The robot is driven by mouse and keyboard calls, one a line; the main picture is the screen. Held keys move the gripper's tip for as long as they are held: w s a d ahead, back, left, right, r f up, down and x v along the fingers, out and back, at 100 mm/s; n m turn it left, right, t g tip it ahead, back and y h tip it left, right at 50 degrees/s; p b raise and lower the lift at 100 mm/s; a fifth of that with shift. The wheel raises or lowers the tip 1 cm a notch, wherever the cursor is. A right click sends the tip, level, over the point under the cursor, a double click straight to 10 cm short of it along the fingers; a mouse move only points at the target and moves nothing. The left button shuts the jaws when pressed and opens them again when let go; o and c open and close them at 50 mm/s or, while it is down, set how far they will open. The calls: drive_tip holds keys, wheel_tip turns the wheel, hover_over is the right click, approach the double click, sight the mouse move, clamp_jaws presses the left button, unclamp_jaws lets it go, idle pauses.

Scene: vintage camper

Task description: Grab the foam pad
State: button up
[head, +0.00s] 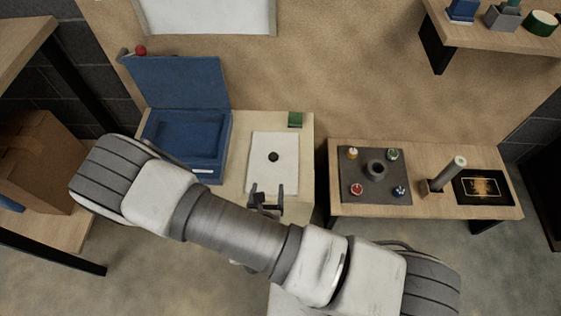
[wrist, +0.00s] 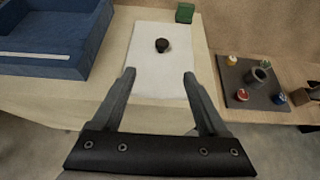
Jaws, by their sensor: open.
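No thing is clearly marked as the foam pad. A small dark round piece (head: 273,157) sits on a flat white sheet (head: 262,178); the dark piece (wrist: 162,45) and white sheet (wrist: 150,84) also show in the wrist view. A small green block (head: 295,119) lies behind the sheet at the table's back; it also shows in the wrist view (wrist: 185,13). I cannot tell which of these is the pad. My gripper (head: 268,190) is open and empty over the sheet's front part. In the wrist view, the dark piece lies beyond and between the fingertips (wrist: 159,73).
An open blue case (head: 222,160) stands left of the sheet. To the right, a separate table (head: 440,206) holds a grey board (head: 385,191) with small coloured pieces, an upright cylinder (head: 448,175) and a black panel (head: 484,188). A shelf (head: 500,34) hangs above right.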

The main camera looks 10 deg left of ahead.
drive_tip(key=b, duration=0.3)
approach(273, 159)
drive_tip(key=x, duration=0.3)
drive_tip(key=shift+a+f, duration=0.15)
drive_tip(key=shift+a, duration=0.1)
drive_tip(key=shift+b+x, duration=1.25)
drive_tip(key=shift+x, duration=1.75)
drive_tip(key=shift+w+d, duration=0.1)
drive_tip(key=shift+d, duration=0.1)
drive_tip(key=shift+r, duration=0.2)
clamp_jaws()
